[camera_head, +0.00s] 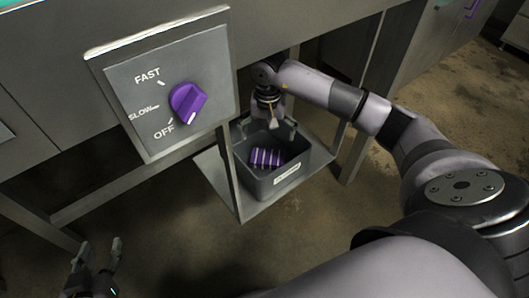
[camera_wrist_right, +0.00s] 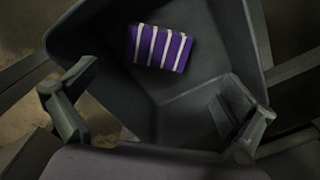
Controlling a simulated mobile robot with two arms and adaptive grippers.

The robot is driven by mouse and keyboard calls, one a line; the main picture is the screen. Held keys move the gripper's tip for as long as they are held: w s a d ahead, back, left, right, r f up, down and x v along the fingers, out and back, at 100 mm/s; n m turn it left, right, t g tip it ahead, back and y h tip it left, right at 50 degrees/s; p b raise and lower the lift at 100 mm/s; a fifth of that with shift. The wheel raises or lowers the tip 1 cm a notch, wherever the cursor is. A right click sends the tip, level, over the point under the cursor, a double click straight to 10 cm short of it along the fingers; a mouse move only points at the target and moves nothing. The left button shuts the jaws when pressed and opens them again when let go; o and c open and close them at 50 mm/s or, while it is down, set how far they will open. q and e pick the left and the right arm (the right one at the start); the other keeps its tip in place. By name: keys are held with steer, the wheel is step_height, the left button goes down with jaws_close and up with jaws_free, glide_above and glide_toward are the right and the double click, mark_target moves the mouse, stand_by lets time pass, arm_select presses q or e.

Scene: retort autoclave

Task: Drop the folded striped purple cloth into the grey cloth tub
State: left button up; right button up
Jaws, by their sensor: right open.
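The folded striped purple cloth (camera_head: 266,158) lies inside the grey cloth tub (camera_head: 290,184), on its floor. In the right wrist view the purple cloth (camera_wrist_right: 160,47) with white stripes lies flat in the tub (camera_wrist_right: 215,103), apart from the fingers. My right gripper (camera_head: 268,128) is above the tub's opening, pointing down. It is open and empty, with its fingers (camera_wrist_right: 158,115) spread wide in the wrist view. My left gripper (camera_head: 98,258) is at the lower left, away from the tub, with its two fingers apart and nothing between them.
The tub stands on a low shelf (camera_head: 238,206) between metal posts under the machine. A panel with a purple knob (camera_head: 188,104), marked FAST, SLOW and OFF, is to the left of the tub. Bare floor (camera_head: 290,225) lies in front of the shelf.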

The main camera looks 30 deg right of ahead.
step_height(320, 180, up, 12)
stand_by(0.5)
